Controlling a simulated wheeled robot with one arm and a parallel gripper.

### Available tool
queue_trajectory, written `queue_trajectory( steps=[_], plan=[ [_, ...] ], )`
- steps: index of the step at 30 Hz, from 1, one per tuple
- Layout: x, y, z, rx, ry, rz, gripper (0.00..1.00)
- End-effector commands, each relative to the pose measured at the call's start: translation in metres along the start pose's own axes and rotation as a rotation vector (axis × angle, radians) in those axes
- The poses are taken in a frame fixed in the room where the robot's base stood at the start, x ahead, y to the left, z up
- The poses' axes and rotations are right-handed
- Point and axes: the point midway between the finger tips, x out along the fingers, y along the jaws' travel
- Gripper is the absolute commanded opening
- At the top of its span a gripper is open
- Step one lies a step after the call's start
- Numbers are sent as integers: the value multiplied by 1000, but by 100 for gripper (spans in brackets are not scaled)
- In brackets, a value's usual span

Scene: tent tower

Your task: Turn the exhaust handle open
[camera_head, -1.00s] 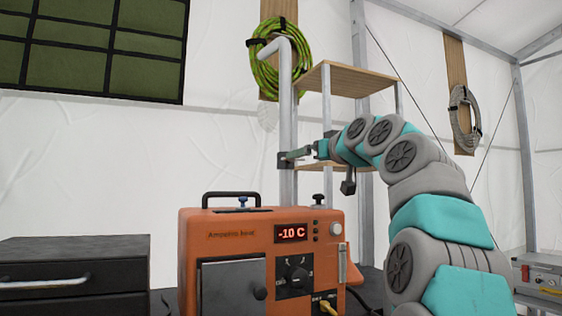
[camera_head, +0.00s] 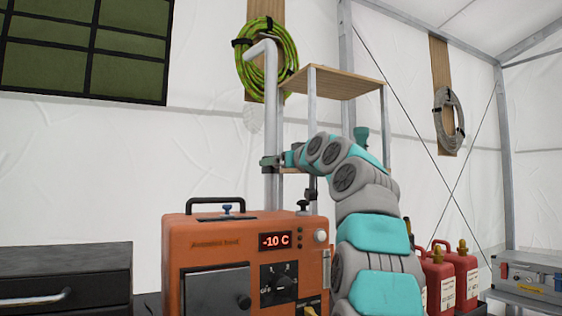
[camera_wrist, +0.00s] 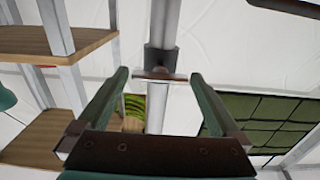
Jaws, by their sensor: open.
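The exhaust pipe (camera_head: 270,110) is a grey upright tube with a bent top, behind the orange heater. Around it sits a dark collar with the exhaust handle (camera_wrist: 160,76), a short thin bar that lies crosswise in the wrist view. The pipe also shows in the wrist view (camera_wrist: 163,30). My gripper (camera_wrist: 158,78) is open, its two green fingers on either side of the handle, with gaps at both ends of the bar. In the head view my gripper (camera_head: 287,160) is small, right beside the collar (camera_head: 268,161), and its fingers are hard to make out.
The orange heater (camera_head: 205,255) reads -10 C and stands in front of the pipe. A wooden shelf rack (camera_head: 345,82) stands just right of it, close to my arm. A black drawer box (camera_head: 60,270) is at left; red canisters (camera_head: 467,275) are at right.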

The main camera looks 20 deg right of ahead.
Motion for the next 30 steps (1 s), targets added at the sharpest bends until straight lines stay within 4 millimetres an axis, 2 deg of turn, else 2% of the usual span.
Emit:
queue_trajectory(
  steps=[6, 24, 30],
  plan=[
    [0, 0, 0, -1, 1, 0, 98],
    [-1, 0, -1, -1, 2, 0, 30],
    [-1, 0, -1, 10, 2, 0, 29]
  ],
)
